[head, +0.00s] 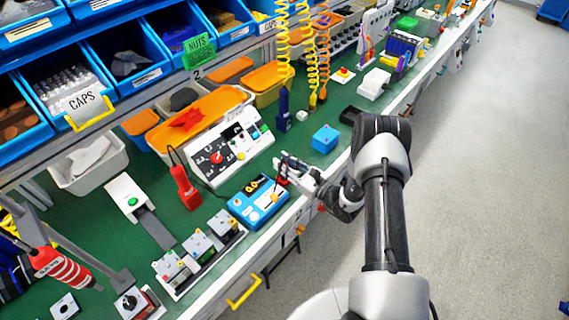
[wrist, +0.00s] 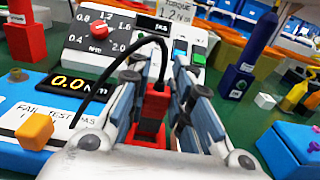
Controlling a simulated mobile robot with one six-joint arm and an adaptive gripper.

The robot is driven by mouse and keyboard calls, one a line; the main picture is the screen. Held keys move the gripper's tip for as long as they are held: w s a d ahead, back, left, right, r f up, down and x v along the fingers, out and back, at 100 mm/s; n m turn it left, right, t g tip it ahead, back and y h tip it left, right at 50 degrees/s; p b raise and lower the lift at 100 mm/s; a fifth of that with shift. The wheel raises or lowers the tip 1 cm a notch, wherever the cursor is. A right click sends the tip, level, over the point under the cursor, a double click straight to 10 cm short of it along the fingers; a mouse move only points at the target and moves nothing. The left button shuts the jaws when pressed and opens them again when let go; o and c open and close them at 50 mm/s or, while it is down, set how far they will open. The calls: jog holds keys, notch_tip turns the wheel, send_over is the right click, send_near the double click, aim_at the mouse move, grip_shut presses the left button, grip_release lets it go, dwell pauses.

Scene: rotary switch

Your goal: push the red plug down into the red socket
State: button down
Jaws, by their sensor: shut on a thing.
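My gripper (head: 282,168) is at the right end of the blue tester (head: 240,204), near the bench's front edge. In the wrist view my gripper (wrist: 157,88) is shut on the red plug (wrist: 154,103), which stands roughly upright between the fingers. A black cable (wrist: 105,78) rises from the plug's top and loops left and down toward the tester. A small red part (head: 284,181) shows beside the fingers in the head view.
The blue tester reads 0.0 and carries an orange block (wrist: 37,131). A white panel with a red knob (head: 217,158) stands behind. A red driver (head: 184,188) is left, a dark blue one (head: 284,110) behind, a blue box (head: 325,139) right. Green bench lies between.

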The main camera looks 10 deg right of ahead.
jog(key=shift+f+b, duration=1.5)
jog(key=shift+f, duration=0.15)
jog(key=c, duration=1.3)
grip_release()
jog(key=shift+r, duration=0.1)
jog(key=shift+c, duration=0.2)
jog(key=v, duration=1.2)
